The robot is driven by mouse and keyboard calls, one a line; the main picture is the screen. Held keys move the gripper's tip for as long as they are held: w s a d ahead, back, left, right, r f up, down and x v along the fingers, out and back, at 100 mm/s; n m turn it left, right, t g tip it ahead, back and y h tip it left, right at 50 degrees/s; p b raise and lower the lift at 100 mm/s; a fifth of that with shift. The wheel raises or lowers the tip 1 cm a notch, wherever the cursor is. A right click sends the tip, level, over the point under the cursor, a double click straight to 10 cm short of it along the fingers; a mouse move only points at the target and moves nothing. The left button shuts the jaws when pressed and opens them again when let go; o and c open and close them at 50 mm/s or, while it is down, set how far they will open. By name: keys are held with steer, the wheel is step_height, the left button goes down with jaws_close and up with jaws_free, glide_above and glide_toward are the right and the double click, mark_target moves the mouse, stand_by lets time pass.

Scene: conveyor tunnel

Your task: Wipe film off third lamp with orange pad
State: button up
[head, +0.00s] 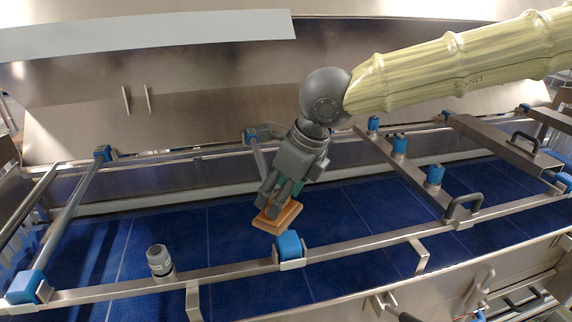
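My gripper (272,198) is shut on the orange pad (284,216), a flat block held tilted below the fingers. The pad is above the blue belt, close to a blue clamp (289,246) on the near rail; I cannot tell whether it touches anything. A grey tube (258,157) runs from a blue clamp on the far rail toward my gripper, which hides its middle. Another tube (72,214) crosses the belt between blue clamps at the left. The tubes look like the lamps, but I cannot tell which is third. No film can be made out.
The blue conveyor belt (150,225) lies between metal rails. A grey knob (159,260) stands by the near rail (350,241). Crossbars with blue knobs (435,177) and black handles (463,204) span the belt at right. A raised metal cover (200,85) stands behind.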

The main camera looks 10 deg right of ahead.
steer(key=shift+s+r, duration=0.1)
steer(key=shift+s, duration=0.3)
steer(key=shift+s+r, duration=0.15)
steer(key=shift+r, duration=0.65)
steer(key=shift+w+r, duration=0.35)
steer(key=shift+r, duration=0.55)
step_height(320, 180, up, 4)
steer(key=shift+s+d+r, duration=0.1)
steer(key=shift+s, duration=0.05)
